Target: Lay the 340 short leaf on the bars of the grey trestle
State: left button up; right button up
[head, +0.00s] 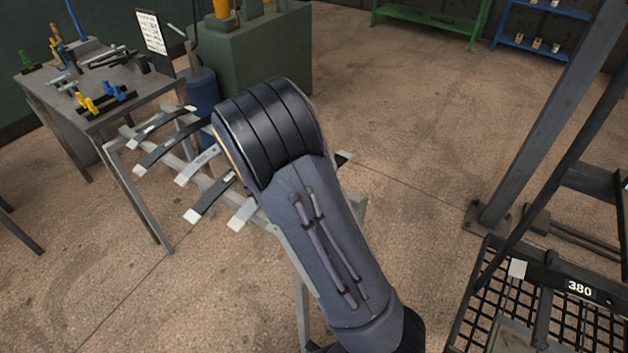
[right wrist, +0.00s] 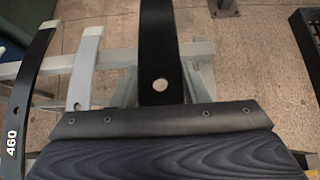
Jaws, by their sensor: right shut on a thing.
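The grey trestle (head: 132,187) stands left of centre in the head view, partly hidden behind my right arm. Several dark and silver leaves lie across its bars. In the right wrist view, a black leaf (right wrist: 160,40) with a round hole extends away from my right gripper (right wrist: 157,118), which is shut on it. No number shows on this leaf, so I cannot tell whether it is the 340 short leaf. The trestle's grey bar (right wrist: 120,58) passes below it; I cannot tell whether they touch. My left gripper is out of view.
A black leaf marked 460 (right wrist: 22,110) and a silver leaf (right wrist: 88,65) lie left of the held leaf. A dark rack labelled 380 (head: 580,287) stands at right. A steel table (head: 95,120) with tools and a green cabinet (head: 265,65) stand behind. Floor is clear at upper centre.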

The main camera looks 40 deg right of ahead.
notch_tip(320, 180, down, 8)
jog(key=b, duration=0.7)
jog(key=shift+f, duration=0.15)
jog(key=o, duration=1.2)
jog(key=shift+c, duration=0.2)
jog(key=shift+o, duration=0.3)
jog(key=p+v, duration=0.1)
jog(key=v, duration=0.6)
jog(key=shift+a+r, duration=0.25)
jog(key=shift+a, duration=0.05)
jog(key=shift+s, duration=0.1)
